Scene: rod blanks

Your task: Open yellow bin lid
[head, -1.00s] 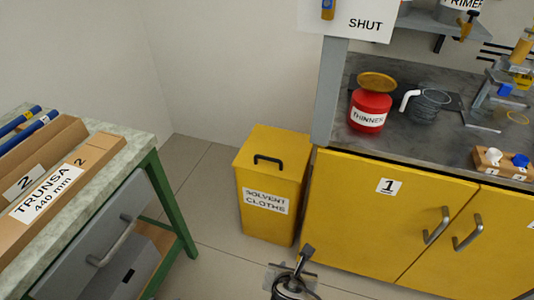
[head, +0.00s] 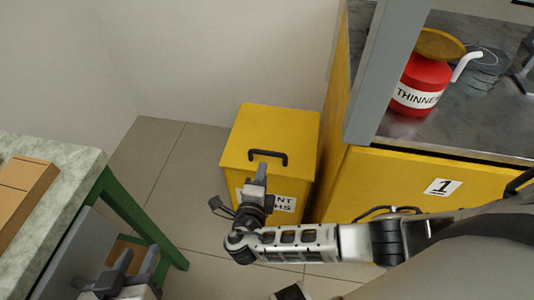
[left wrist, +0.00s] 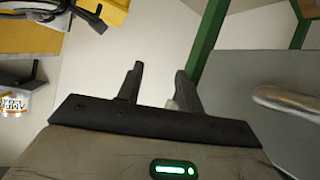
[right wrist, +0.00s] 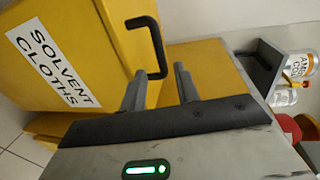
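The yellow bin (head: 243,143) stands on the floor with its lid down. A black handle (head: 268,156) is on the lid, and a "SOLVENT CLOTHS" label, partly hidden by my right gripper, is on the front. My right gripper (head: 259,176) is just in front of the handle. In the right wrist view, its fingers (right wrist: 160,85) are open and the black handle (right wrist: 156,48) shows just beyond and between the tips; I cannot tell whether they touch. My left gripper (head: 135,265) is low at the left, away from the bin. In the left wrist view its fingers (left wrist: 157,82) are apart and empty.
A yellow cabinet (head: 395,185) with a grey top stands right of the bin, with a red thinner can (head: 417,85) on it. A green-legged workbench (head: 60,158) is at the left, close to my left gripper. Bare floor (head: 170,160) lies between.

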